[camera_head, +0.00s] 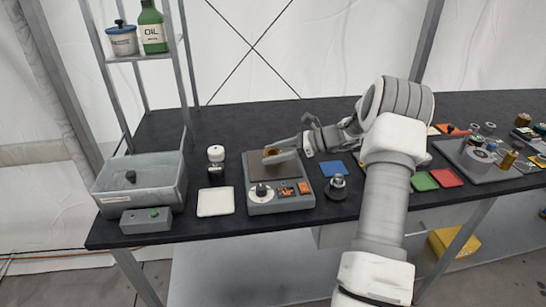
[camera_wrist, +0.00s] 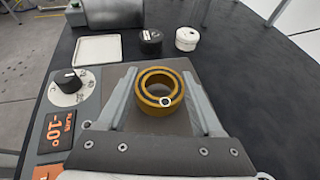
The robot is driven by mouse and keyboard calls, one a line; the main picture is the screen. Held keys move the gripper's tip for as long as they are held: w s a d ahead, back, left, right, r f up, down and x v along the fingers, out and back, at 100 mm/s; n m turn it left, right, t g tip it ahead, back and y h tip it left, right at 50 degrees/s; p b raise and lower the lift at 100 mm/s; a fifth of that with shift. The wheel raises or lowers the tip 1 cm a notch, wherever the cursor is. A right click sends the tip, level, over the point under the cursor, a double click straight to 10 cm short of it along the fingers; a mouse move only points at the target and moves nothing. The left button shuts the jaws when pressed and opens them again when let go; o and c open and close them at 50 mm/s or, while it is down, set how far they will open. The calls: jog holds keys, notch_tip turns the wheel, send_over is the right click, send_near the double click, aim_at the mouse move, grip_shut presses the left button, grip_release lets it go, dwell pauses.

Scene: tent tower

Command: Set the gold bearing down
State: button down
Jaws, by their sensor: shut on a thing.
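The gold bearing (camera_wrist: 148,106) is a thick ring with a dark inner groove. It sits between the two fingers of my gripper (camera_wrist: 160,82) in the wrist view. In the head view my gripper (camera_head: 281,156) reaches in from the right, with the bearing (camera_head: 270,152) at its tip, over the brown plate (camera_head: 256,172) of a grey dial device (camera_head: 282,205). The plate also shows under the bearing in the wrist view (camera_wrist: 172,122). I cannot tell whether the bearing touches the plate.
The device has a knob (camera_head: 261,190) and orange displays. A white tray (camera_head: 215,202) and a grey bin (camera_head: 140,183) stand left of it. A blue pad (camera_head: 332,169) and a dark round fixture (camera_head: 337,187) are on the right. Green (camera_head: 424,182) and red pads (camera_head: 447,178) lie beyond my arm.

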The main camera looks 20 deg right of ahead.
jog(key=shift+f, duration=0.4)
jog(key=shift+f, duration=0.15)
jog(key=shift+c, duration=0.2)
grip_release()
jog(key=shift+s+d+r, duration=0.1)
jog(key=shift+d+r, duration=0.1)
jog(key=shift+r, duration=0.05)
jog(key=v, duration=1.1)
jog(key=shift+d+p, duration=0.25)
jog(key=shift+p, duration=0.2)
